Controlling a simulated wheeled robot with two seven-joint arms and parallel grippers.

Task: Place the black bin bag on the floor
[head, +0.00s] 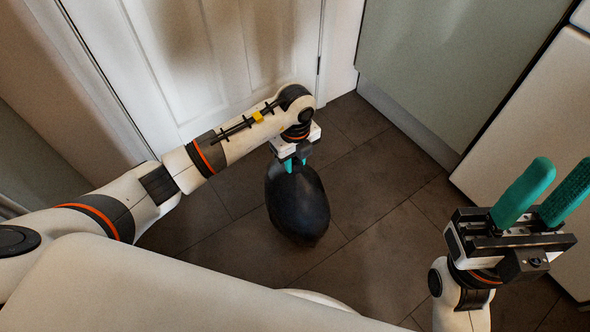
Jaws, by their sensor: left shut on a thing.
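The black bin bag (297,207) is a dark, rounded, full-looking bag in the middle of the head view. My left gripper (295,163) is shut on its top, with teal fingertips showing at the bag's upper end. The bag hangs or stands below the gripper over the dark tiled floor (376,262); I cannot tell whether its underside touches the floor. My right gripper (540,195) is at the right, raised, with its two teal fingers pointing up and apart. It is open and empty.
A white panelled door (215,55) stands behind the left arm. A grey-green cabinet panel (440,60) and a white appliance or cabinet (545,110) stand at the right. Bare floor lies to the right of the bag.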

